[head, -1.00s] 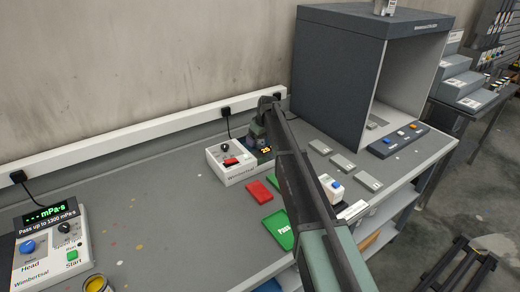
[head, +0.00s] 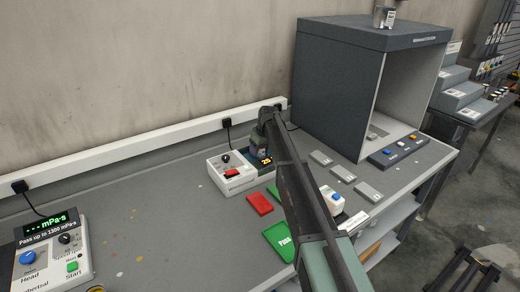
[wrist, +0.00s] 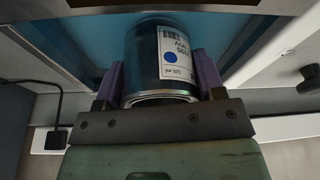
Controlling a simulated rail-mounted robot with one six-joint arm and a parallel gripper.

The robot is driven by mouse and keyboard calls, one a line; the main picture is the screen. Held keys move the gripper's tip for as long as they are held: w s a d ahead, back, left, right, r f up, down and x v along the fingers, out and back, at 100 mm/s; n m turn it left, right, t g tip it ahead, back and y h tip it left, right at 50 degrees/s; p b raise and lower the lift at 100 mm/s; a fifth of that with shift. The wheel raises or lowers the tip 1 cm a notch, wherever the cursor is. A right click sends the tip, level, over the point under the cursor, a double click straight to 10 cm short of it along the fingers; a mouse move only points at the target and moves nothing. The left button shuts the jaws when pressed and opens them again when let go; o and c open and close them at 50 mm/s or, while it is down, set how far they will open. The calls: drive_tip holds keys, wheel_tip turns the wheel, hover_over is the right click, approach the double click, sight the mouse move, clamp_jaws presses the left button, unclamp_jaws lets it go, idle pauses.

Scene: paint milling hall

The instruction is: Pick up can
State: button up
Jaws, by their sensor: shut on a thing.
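The can (wrist: 146,62) is in my gripper in the wrist view. It is dark metal with a bright rim and a white label bearing a blue dot. My gripper (wrist: 160,68) is shut on it, with a purple finger on each side. A blue surface lies behind the can. In the head view, my arm reaches to the back of the bench, beside the white box (head: 231,174) and an orange "25" display (head: 265,161).
A red tray (head: 260,203) and a green "Pass" tray (head: 279,238) lie on the bench. A viscometer (head: 52,255) stands at left. A dark booth (head: 338,95) stands at right, with another can (head: 384,17) on top. The bench's left middle is clear.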

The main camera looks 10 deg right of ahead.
wheel_tip(320, 180, up, 19)
drive_tip(key=p, duration=1.8)
drive_tip(key=shift+r+p, duration=0.2)
drive_tip(key=shift+p, duration=0.1)
